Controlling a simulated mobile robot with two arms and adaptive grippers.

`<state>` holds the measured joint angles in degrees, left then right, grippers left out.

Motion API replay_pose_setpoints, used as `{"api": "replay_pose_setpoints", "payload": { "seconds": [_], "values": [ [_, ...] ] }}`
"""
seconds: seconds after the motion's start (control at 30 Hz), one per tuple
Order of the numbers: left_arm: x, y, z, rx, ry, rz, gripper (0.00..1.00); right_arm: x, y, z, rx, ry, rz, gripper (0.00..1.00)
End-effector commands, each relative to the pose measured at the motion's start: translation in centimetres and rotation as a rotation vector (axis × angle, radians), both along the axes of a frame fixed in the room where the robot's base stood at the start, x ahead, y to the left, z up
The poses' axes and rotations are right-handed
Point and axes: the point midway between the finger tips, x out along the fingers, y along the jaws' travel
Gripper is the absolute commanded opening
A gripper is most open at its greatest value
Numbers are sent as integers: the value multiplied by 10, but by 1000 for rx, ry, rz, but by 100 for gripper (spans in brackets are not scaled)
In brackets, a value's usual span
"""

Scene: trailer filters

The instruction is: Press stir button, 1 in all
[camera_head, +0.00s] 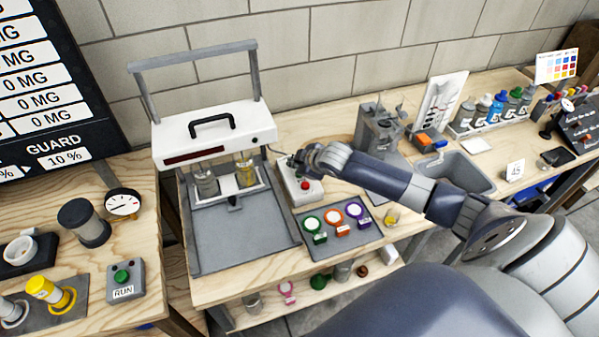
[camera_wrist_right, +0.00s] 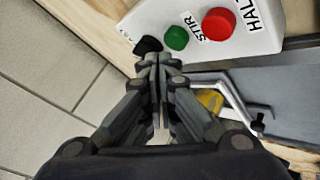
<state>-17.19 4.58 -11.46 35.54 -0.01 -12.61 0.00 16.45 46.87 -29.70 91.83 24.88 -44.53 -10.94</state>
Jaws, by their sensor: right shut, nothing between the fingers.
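A white control box (camera_head: 310,193) stands on the wooden bench beside the stirring machine (camera_head: 215,138). In the right wrist view, the box (camera_wrist_right: 265,42) carries a green button (camera_wrist_right: 176,38) beside the printed word STIR, a red button (camera_wrist_right: 218,24) beside the word HALT, and a black knob (camera_wrist_right: 148,45). My right gripper (camera_head: 291,161) is over the back part of the box. In the right wrist view its shut, empty fingertips (camera_wrist_right: 152,60) appear just below the black knob and the green button. I cannot tell whether they touch. My left gripper is out of view.
A grey tray (camera_head: 235,240) lies in front of the machine, which holds two jars. A dark mat (camera_head: 342,242) with green, orange and purple round items lies right of it. A bent metal rod (camera_wrist_right: 225,90) shows near my fingers in the wrist view. A RUN button box (camera_head: 125,281) stands at left.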

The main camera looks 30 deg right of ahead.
Motion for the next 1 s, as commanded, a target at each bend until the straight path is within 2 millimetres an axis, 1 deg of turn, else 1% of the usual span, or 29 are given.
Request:
{"api": "replay_pose_setpoints", "payload": {
  "seconds": [0.2,0.43,1.0],
  "values": [
    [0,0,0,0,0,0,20,0,0,-1,0,0,0,0],
    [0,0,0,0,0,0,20,0,0,-8,0,1,0,0],
    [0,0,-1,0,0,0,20,0,0,-11,0,0,0,0]
  ]
}}
